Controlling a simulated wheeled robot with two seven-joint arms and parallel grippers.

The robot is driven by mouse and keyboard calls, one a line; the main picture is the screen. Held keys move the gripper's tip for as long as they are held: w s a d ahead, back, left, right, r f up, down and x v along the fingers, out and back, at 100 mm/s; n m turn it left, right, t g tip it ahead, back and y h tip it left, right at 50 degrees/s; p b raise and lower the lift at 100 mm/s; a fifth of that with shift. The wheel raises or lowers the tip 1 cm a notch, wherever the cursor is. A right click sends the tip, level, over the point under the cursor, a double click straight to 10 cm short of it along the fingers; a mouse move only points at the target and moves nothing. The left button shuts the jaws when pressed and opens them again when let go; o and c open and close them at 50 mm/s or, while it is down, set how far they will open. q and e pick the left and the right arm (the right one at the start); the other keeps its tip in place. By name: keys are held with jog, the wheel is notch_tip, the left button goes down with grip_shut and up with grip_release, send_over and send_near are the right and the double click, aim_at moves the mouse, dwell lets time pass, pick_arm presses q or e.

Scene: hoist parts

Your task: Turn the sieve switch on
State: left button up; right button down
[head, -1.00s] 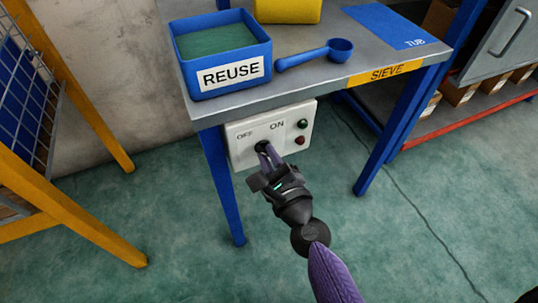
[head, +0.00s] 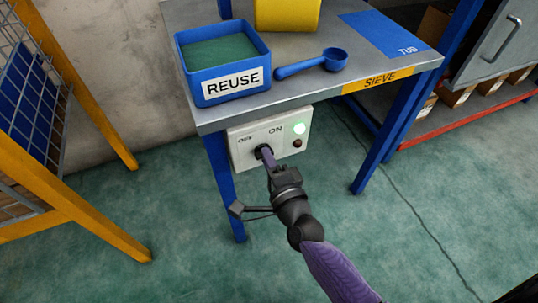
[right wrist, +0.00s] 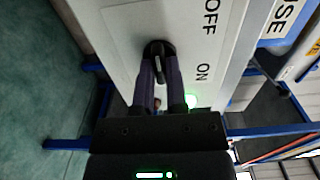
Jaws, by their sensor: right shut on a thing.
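The sieve switch is a black rotary knob (head: 262,152) on a white switch box (head: 240,158) under the front edge of the bench, marked OFF on the left and ON on the right. A green lamp (head: 299,128) on the box is lit. A dark red lamp (head: 297,143) below it is unlit. My right gripper (head: 268,160) is shut on the knob. In the right wrist view, its two fingers (right wrist: 160,85) hold the black knob (right wrist: 158,58) on both sides, and the green lamp (right wrist: 191,101) glows beside them. My left gripper is not in view.
The bench (head: 310,88) carries a blue REUSE tub (head: 223,90) of green material, a blue scoop (head: 325,61) and a yellow container (head: 287,14). A yellow frame with mesh (head: 70,200) stands at left. Blue bench legs (head: 223,190) flank the box. The floor in front is clear.

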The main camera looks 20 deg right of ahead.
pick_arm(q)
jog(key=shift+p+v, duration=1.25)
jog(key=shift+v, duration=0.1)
pick_arm(e)
jog(key=shift+n, duration=2.9)
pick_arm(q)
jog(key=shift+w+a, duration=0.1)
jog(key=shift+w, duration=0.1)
pick_arm(e)
jog(key=c, duration=0.7)
grip_release()
jog(key=shift+o, duration=0.2)
jog(key=shift+s, duration=0.1)
pick_arm(q)
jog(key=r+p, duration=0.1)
jog(key=p, duration=0.1)
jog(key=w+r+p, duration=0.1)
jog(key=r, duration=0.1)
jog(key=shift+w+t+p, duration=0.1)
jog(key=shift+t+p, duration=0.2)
jog(key=shift+p, duration=0.1)
pick_arm(e)
jog(key=s, duration=0.9)
jog(key=shift+s+d, duration=0.15)
jog(key=shift+s, duration=0.25)
